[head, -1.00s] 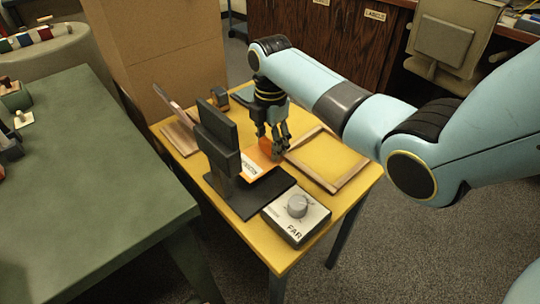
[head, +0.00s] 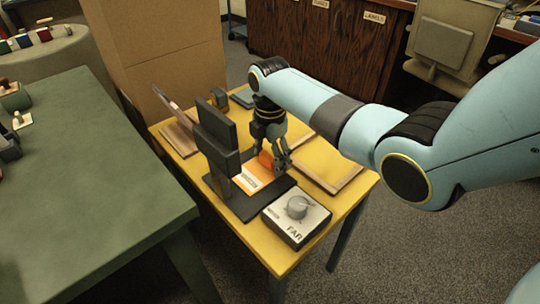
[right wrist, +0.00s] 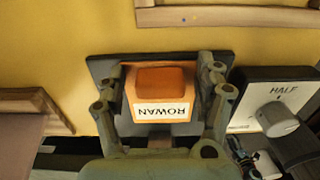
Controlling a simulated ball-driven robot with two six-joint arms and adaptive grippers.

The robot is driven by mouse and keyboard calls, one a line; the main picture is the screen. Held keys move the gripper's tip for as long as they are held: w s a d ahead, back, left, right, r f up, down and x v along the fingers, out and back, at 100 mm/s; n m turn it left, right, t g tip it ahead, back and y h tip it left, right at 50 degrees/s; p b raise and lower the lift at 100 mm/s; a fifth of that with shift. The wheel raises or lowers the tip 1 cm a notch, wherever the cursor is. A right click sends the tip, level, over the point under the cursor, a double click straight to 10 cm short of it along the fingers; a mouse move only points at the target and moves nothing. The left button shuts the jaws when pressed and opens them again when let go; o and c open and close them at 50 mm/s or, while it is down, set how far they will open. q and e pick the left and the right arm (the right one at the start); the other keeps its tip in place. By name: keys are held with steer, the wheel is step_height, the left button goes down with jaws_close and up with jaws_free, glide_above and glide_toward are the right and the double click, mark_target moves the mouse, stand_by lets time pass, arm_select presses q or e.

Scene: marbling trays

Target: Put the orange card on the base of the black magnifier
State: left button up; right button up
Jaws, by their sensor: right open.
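The orange card (head: 251,180) has a raised orange block and a white label. It appears to lie flat on the base (head: 240,209) of the black magnifier (head: 217,140), beside the upright stand. In the right wrist view the card (right wrist: 160,92) reads ROWAN and lies within the outline of the black base (right wrist: 226,62). My right gripper (head: 276,164) is open and low over the card, and its fingers (right wrist: 160,85) stand on either side of the block. My left gripper is not in view.
A grey box with a knob (head: 292,222) stands close to the base's front right. A wooden-framed tray (head: 338,182) lies to the right on the yellow table (head: 281,258). A wooden piece (head: 180,139) stands behind the magnifier. A green table (head: 90,190) is at left.

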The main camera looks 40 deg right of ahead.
steer(key=shift+r, duration=0.15)
step_height(320, 180, up, 12)
steer(key=p, duration=0.2)
steer(key=shift+s, duration=0.1)
stand_by(0.6)
